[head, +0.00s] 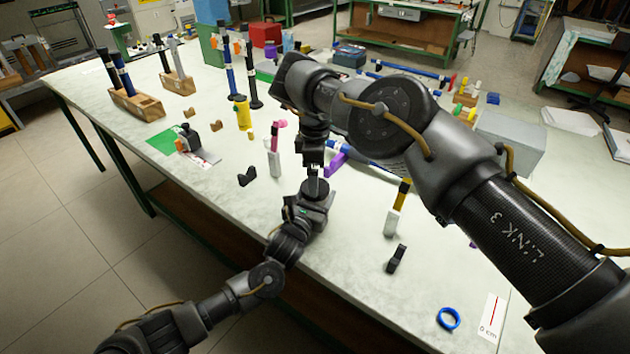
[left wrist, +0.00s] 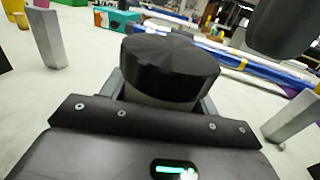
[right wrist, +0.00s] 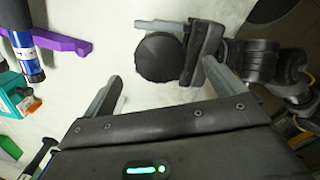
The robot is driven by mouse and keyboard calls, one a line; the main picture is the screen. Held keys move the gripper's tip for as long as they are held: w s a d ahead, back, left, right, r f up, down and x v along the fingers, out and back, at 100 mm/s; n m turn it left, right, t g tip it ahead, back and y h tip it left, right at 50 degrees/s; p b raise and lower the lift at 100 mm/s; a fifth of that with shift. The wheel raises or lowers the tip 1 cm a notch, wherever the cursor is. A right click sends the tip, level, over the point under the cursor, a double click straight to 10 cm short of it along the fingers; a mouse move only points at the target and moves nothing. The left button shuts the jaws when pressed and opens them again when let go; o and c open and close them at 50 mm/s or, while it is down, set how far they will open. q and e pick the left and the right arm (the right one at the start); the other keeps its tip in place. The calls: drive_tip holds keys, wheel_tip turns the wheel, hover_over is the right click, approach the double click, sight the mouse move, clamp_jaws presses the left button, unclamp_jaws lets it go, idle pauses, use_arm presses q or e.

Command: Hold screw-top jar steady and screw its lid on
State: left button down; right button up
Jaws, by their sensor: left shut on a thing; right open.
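The screw-top jar (left wrist: 160,98) stands between the fingers of my left gripper (head: 314,188), which is shut on it. Its pale body shows only as a narrow band in the left wrist view. The black round lid (left wrist: 170,66) sits on top of the jar; whether it is tight cannot be told. The lid also shows from above in the right wrist view (right wrist: 160,57). My right gripper (right wrist: 162,78) is open, with its fingers apart and the lid beyond them, not gripped. In the head view my grippers largely hide the jar.
Upright rods in pale blocks (head: 274,160) and (head: 396,212) stand on either side of my grippers. A purple bracket (right wrist: 65,42) and blue rods lie close by. A blue ring (head: 448,319) lies near the table's front edge.

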wheel_tip(320, 180, up, 8)
idle(0.5)
use_arm(q)
drive_tip(key=shift+c, duration=1.5)
unclamp_jaws()
use_arm(e)
drive_tip(key=shift+f, duration=0.1)
use_arm(q)
drive_tip(key=shift+s, duration=0.1)
drive_tip(key=v, duration=1)
drive_tip(key=shift+s+a, duration=0.25)
drive_tip(key=shift+s, duration=0.05)
use_arm(e)
drive_tip(key=shift+f, duration=0.1)
